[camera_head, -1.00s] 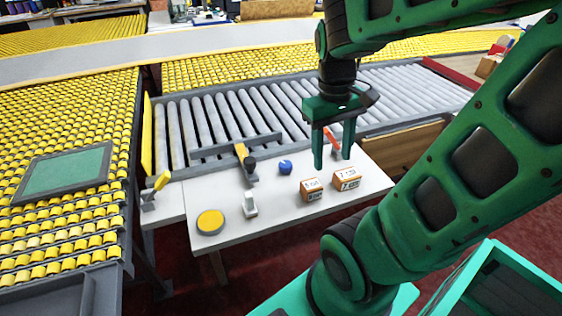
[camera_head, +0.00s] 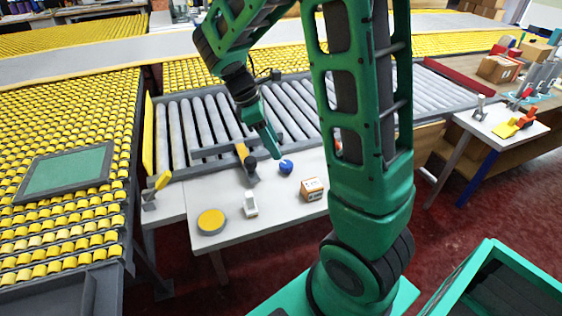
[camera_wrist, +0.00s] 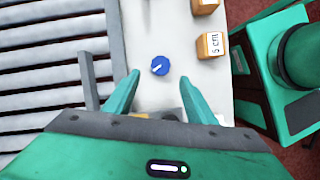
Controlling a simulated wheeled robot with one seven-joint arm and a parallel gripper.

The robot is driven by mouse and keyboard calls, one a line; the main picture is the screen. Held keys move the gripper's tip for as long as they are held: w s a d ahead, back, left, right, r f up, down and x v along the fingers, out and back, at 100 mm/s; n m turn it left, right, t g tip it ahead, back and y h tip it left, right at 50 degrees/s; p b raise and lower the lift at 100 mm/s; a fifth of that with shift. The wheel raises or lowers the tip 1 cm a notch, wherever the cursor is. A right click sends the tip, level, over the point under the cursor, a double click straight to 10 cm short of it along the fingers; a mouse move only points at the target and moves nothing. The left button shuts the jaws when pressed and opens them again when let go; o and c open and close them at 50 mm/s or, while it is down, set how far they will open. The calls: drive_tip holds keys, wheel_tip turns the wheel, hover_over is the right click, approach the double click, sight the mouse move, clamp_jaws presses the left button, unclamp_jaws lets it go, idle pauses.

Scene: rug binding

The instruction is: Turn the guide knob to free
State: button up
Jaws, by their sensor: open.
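The guide knob (camera_head: 286,167) is a small round blue knob on the white table, just in front of the roller conveyor. In the wrist view the knob (camera_wrist: 160,66) shows a white pointer line running slantwise across its top. My gripper (camera_head: 273,153) is above and just to the left of the knob in the head view. In the wrist view my gripper (camera_wrist: 157,92) is open, with its two green fingers apart and the knob beyond their tips, roughly centred between them. Nothing is between the fingers. No readable label shows beside the knob.
A box marked 5 cm (camera_wrist: 211,46) stands near the knob, with another box (camera_wrist: 205,6) beyond it. On the white table (camera_head: 280,213) are a yellow disc (camera_head: 211,221) and a small white switch (camera_head: 250,205). A yellow-and-black clamp part (camera_head: 243,156) stands left of the knob.

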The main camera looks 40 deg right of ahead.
sight(285, 163)
drive_tip(key=x, duration=0.8)
drive_tip(key=shift+f, duration=0.1)
drive_tip(key=shift+c, duration=0.5)
drive_tip(key=c, duration=0.9)
